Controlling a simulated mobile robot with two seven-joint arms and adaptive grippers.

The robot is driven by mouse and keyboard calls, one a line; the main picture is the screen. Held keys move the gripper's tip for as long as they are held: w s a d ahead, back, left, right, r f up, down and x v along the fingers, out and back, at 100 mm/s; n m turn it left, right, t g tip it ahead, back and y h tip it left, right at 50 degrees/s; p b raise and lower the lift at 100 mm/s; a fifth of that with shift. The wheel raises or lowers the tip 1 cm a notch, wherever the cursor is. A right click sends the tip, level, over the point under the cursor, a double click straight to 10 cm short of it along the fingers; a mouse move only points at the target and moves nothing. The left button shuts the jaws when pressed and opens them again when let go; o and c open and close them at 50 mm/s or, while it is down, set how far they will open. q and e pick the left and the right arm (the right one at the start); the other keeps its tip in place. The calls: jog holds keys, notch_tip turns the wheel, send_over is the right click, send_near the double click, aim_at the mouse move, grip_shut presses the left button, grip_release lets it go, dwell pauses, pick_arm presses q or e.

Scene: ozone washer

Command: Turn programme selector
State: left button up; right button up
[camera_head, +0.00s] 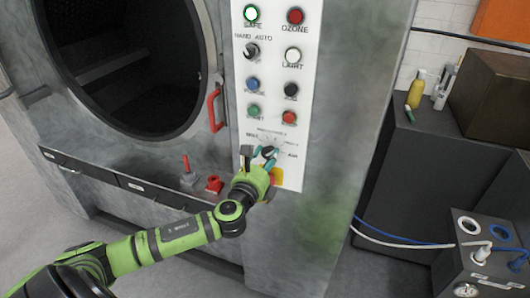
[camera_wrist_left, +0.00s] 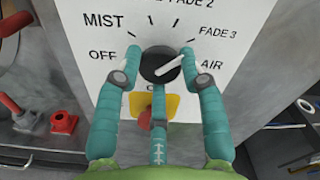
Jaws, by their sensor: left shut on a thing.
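The programme selector (camera_wrist_left: 160,65) is a round black knob with a white pointer line, on the white control panel (camera_head: 279,60). Labels around it include OFF, MIST, FADE 2, FADE 3 and AIR. The pointer line slants up to the right, between FADE 3 and AIR. In the head view the selector (camera_head: 268,152) is at the panel's lower end, partly covered by my gripper. My left gripper (camera_wrist_left: 160,58) has teal fingers shut on the selector from both sides; it also shows in the head view (camera_head: 262,156). My right gripper is not in view.
Above the selector are several push buttons and a HAND AUTO switch (camera_head: 251,51). A red lever (camera_head: 186,167) and a red knob (camera_head: 214,184) stand left of my gripper. A red door handle (camera_head: 216,108) is beside the round window. A yellow plate (camera_wrist_left: 153,108) with a red button sits just below the selector.

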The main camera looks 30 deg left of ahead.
pick_arm(q)
jog(key=shift+d+f+m+p, duration=0.1)
jog(key=shift+f+m+p, duration=0.15)
jog(key=shift+m, duration=0.3)
jog(key=shift+d+f+m+p, duration=0.1)
jog(key=shift+m+p, duration=0.15)
jog(key=shift+m, duration=0.3)
jog(key=shift+s, duration=0.1)
jog(key=shift+f+m, duration=0.25)
jog(key=shift+m, duration=0.05)
jog(key=o, duration=1.1)
jog(key=shift+r, duration=0.3)
jog(key=v, duration=1.2)
jog(key=shift+a, duration=0.1)
